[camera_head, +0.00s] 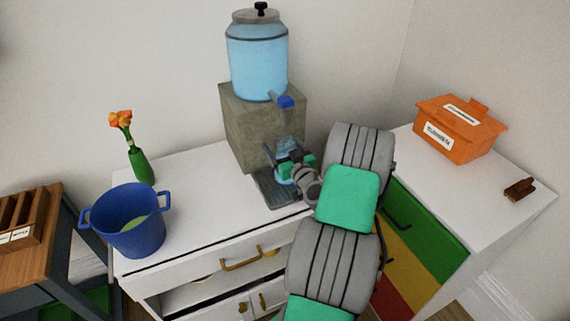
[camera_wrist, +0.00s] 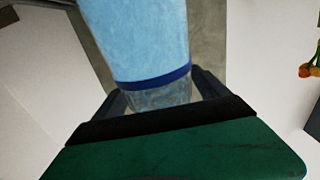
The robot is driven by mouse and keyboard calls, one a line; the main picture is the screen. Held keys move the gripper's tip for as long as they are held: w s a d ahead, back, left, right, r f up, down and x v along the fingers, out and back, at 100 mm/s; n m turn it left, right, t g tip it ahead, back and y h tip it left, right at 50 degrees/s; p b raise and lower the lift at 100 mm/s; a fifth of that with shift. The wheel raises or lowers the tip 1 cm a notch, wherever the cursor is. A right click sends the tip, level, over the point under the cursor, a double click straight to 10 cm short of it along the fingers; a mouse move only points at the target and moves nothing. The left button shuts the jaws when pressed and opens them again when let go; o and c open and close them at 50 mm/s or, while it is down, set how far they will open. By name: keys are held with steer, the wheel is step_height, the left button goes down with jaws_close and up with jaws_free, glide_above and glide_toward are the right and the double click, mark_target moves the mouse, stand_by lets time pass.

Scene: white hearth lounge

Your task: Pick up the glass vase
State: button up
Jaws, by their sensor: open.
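A light blue glass vessel (camera_head: 287,180), seemingly the glass vase, stands on the dark drip tray under the dispenser tap. It is partly hidden by my gripper (camera_head: 282,165). In the wrist view the vessel (camera_wrist: 140,40) is light blue with a dark blue band and a clear end. My gripper (camera_wrist: 162,92) is open, with its dark fingers on either side of the clear end. I cannot tell whether they touch it. A green vase (camera_head: 141,167) with orange flowers stands at the back left of the white cabinet.
A water dispenser (camera_head: 257,62) rests on a stone block (camera_head: 240,125) right behind the vessel. A blue pot (camera_head: 133,235) is at the cabinet's front left. An orange box (camera_head: 460,130) and a small brown item (camera_head: 519,188) are on the right cabinet.

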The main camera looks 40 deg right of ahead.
jaws_close()
stand_by(0.9)
steer(key=shift+r, duration=0.1)
